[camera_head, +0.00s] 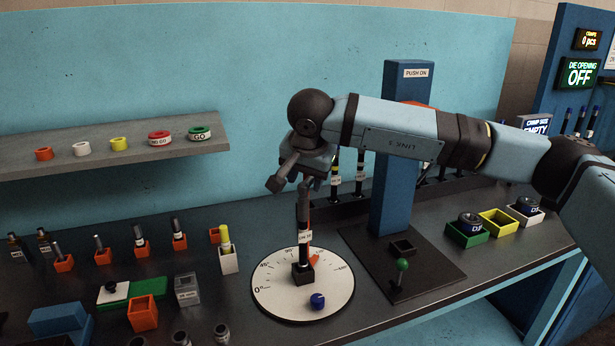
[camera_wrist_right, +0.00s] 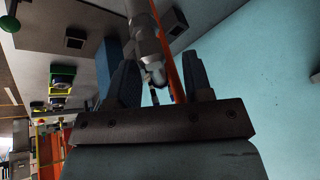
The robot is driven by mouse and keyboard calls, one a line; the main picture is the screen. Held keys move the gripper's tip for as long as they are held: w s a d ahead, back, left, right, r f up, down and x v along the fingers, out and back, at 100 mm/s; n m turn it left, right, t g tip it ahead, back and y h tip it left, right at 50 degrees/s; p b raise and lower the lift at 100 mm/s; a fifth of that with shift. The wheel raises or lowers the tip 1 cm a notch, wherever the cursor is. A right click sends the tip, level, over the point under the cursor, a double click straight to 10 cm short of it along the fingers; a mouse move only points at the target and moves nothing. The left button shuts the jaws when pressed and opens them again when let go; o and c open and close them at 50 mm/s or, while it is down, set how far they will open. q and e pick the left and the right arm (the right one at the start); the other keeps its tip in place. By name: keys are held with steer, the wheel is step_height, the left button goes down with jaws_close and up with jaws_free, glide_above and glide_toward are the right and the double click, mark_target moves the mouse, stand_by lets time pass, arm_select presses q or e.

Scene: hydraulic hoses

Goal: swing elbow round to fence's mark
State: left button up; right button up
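The elbow (camera_head: 303,205) is a dark grey fitting on a hose end with a white label. It stands upright in a small dark block (camera_head: 303,274) on a round white dial (camera_head: 275,302) with angle marks. An orange fence (camera_head: 314,262) stands on the dial beside the hose; its upper part runs close behind it. My right gripper (camera_head: 309,182) is at the elbow's top, pointing down. In the right wrist view its fingers (camera_wrist_right: 160,82) are apart, with the grey fitting (camera_wrist_right: 148,45) and orange strip between them. Contact cannot be told. My left gripper is out of view.
A blue ball knob (camera_head: 317,301) sits at the dial's front. Behind and right stands a blue press column (camera_head: 392,150) with a green-knobbed lever (camera_head: 402,265). Several hose fittings in orange blocks stand left. A grey shelf (camera_head: 110,157) holds coloured rings.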

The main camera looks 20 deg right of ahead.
steer(key=shift+s+r, duration=0.1)
steer(key=shift+r, duration=0.2)
steer(key=v, duration=1.3)
